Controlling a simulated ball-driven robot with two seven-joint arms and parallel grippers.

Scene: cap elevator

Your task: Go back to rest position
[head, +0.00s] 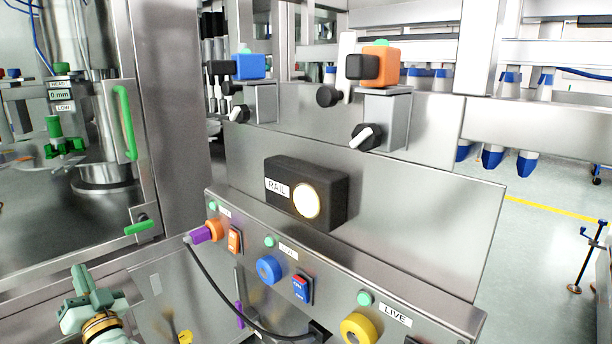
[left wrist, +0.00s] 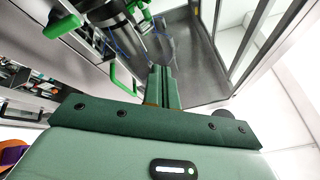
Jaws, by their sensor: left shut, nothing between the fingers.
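My left gripper (head: 88,284) is at the lower left of the head view, in front of the metal panel below the glass cabinet. It is pale green with an orange-gold ring at the wrist. In the left wrist view its two dark green fingers (left wrist: 163,88) are together with nothing between them. It stands apart from the control panel (head: 340,262). My right gripper is in neither view.
A black box labelled RAIL (head: 306,192) with a lit round lamp juts from the panel. A black cable (head: 222,290) hangs from a purple plug (head: 203,234). Green handles (head: 125,122) stick out from the cabinet door at left. Open floor lies at right.

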